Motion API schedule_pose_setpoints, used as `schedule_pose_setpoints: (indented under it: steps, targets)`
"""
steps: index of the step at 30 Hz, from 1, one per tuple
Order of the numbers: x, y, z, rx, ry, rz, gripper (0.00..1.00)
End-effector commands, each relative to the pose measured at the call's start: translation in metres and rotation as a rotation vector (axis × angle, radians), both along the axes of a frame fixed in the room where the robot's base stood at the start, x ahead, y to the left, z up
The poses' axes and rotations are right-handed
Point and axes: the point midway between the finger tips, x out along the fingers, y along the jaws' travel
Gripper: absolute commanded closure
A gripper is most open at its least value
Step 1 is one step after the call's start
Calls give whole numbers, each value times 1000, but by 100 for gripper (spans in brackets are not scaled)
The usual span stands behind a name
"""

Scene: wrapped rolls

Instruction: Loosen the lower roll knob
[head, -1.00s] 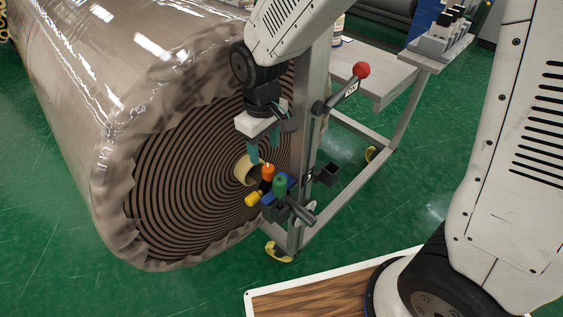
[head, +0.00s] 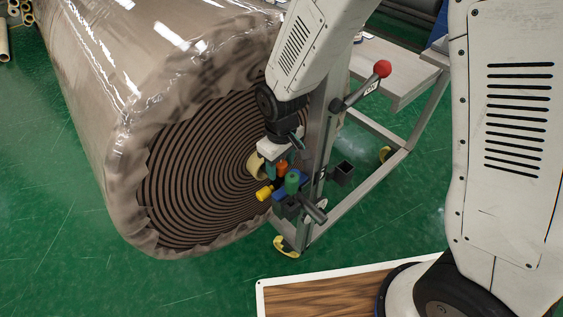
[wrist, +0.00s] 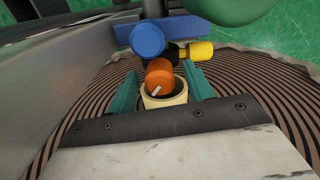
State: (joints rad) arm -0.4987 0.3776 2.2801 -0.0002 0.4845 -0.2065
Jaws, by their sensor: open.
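An orange knob (wrist: 159,77) with a pale pointer mark sits in the wrist view between the two teal fingers of my gripper (wrist: 160,72). The fingers are apart, one on each side of the knob, with gaps visible. In the head view the orange knob (head: 282,167) is partly hidden by my gripper (head: 271,172). A blue knob (wrist: 148,39), a yellow knob (wrist: 195,51) and a green knob (wrist: 220,8) are close by. I cannot tell from any label which is the lower roll knob.
The big wrapped roll (head: 150,110) with its cream core (head: 256,165) is right behind the knobs. A grey upright post (head: 316,150) with a red-ended lever (head: 382,69) stands beside my gripper. Green floor is open at the front left.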

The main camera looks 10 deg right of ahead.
Motion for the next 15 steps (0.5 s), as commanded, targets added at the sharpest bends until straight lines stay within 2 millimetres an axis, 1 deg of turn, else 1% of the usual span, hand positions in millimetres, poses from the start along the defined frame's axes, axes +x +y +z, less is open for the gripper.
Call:
schedule_pose_setpoints:
  steps: [3, 4, 5, 6, 8, 9, 15]
  targets:
    - [0, 0, 0, 0, 0, 0, 48]
    - [0, 0, 0, 0, 0, 0, 51]
    - [0, 0, 0, 0, 0, 0, 60]
    - [0, 0, 0, 0, 0, 0, 71]
    - [0, 0, 0, 1, -1, 0, 87]
    - [0, 0, 0, 1, -1, 0, 93]
    - [0, 0, 1, 1, -1, 7, 93]
